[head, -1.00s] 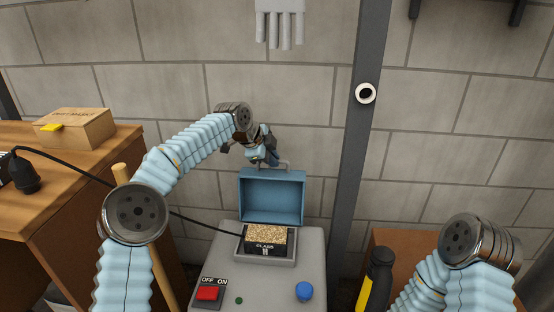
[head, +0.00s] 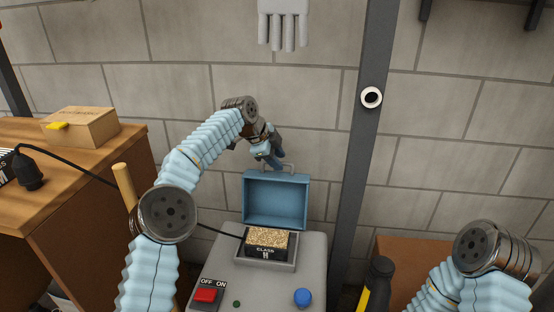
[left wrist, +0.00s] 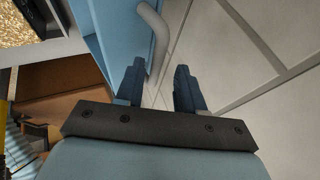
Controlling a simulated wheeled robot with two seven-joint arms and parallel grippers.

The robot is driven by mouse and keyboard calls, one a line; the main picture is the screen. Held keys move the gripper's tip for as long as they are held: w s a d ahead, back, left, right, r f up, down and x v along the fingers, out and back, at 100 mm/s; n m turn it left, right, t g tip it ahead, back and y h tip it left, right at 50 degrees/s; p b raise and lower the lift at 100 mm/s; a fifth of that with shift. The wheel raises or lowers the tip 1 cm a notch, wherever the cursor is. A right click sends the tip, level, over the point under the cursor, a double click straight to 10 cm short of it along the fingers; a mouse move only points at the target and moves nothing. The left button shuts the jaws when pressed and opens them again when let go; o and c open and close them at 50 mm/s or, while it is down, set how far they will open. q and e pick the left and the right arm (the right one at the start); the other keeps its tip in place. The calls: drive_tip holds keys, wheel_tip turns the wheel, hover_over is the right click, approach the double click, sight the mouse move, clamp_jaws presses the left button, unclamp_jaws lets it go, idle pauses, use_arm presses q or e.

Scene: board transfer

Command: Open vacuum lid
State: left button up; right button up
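The vacuum's blue lid (head: 276,202) stands raised at the back of the grey machine (head: 268,292), showing its hollow inside. A grey handle (head: 283,166) is on the lid's top; it also shows in the left wrist view (left wrist: 154,38). My left gripper (head: 278,164) is just above the lid by the handle.
A black block marked "CLASS" with a speckled top (head: 268,240) sits in the machine's recess. A red switch (head: 206,295) and blue knob (head: 302,298) are in front. A wooden desk (head: 70,190) with a box (head: 80,126) stands left. A grey post (head: 362,130) rises behind.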

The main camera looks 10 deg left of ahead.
use_arm(q)
drive_tip(key=v, duration=1.3)
drive_tip(key=shift+a+r, duration=0.2)
drive_tip(key=shift+r, duration=0.1)
drive_tip(key=shift+s, duration=0.2)
